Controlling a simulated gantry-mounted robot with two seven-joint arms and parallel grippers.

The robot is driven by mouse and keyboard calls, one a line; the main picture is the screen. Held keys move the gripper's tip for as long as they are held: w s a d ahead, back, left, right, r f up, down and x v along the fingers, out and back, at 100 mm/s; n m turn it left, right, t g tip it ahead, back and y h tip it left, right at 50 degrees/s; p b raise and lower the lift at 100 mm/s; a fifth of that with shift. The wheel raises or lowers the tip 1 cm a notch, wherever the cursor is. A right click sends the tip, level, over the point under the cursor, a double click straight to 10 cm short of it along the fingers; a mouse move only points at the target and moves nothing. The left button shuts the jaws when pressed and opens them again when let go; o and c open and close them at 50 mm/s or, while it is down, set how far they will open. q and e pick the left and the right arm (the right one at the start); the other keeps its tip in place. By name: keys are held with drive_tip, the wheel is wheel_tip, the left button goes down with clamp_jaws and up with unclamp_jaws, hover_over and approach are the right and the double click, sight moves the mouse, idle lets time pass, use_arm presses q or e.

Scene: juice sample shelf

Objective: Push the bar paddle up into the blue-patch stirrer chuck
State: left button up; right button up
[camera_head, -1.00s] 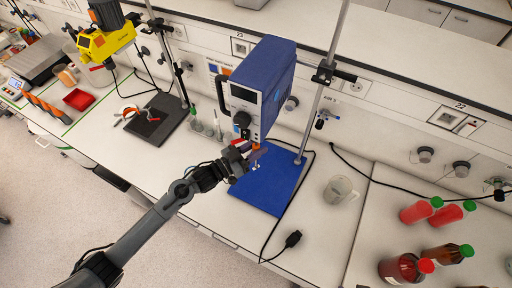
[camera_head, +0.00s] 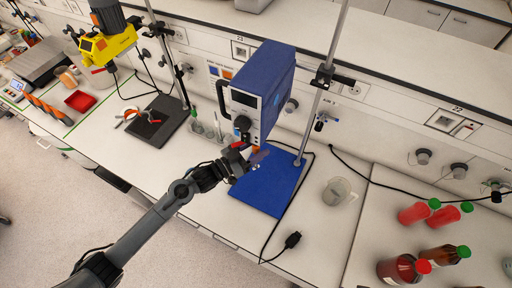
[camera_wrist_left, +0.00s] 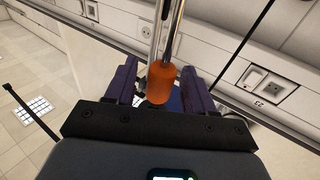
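The blue stirrer (camera_head: 262,88) stands above a blue base plate (camera_head: 270,186) on the bench, with a pale blue patch on its side. My left gripper (camera_head: 238,163) is just below the stirrer's head, over the plate. In the left wrist view, an orange collar (camera_wrist_left: 161,82) on a metal shaft (camera_wrist_left: 160,35) stands between the purple fingers of my left gripper (camera_wrist_left: 160,88). Gaps show on both sides of the collar, so the fingers look open around it. The paddle's bar end and the chuck's grip on the shaft cannot be made out. My right gripper is out of view.
A support rod (camera_head: 318,105) with a clamp rises behind the plate. A clear beaker (camera_head: 336,191) and a black plug (camera_head: 292,240) lie to the right, with several juice bottles beyond. A yellow stirrer (camera_head: 108,42) stands over a dark plate (camera_head: 157,120) at left.

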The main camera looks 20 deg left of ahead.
use_arm(q)
drive_tip(key=shift+o, duration=0.3)
drive_tip(key=shift+s+a+f, duration=0.1)
drive_tip(key=shift+s+a, duration=0.05)
drive_tip(key=s+a+f+n+g+y, duration=0.2)
drive_tip(key=s+g+y, duration=0.3)
drive_tip(key=s, duration=0.9)
drive_tip(key=s+a+f+n+g+y, duration=0.2)
drive_tip(key=s+g+y, duration=0.3)
drive_tip(key=s, duration=1)
drive_tip(key=shift+s+a+f+n+g+y+p, duration=0.25)
drive_tip(key=shift+a+n+g+p, duration=0.2)
drive_tip(key=shift+g, duration=0.45)
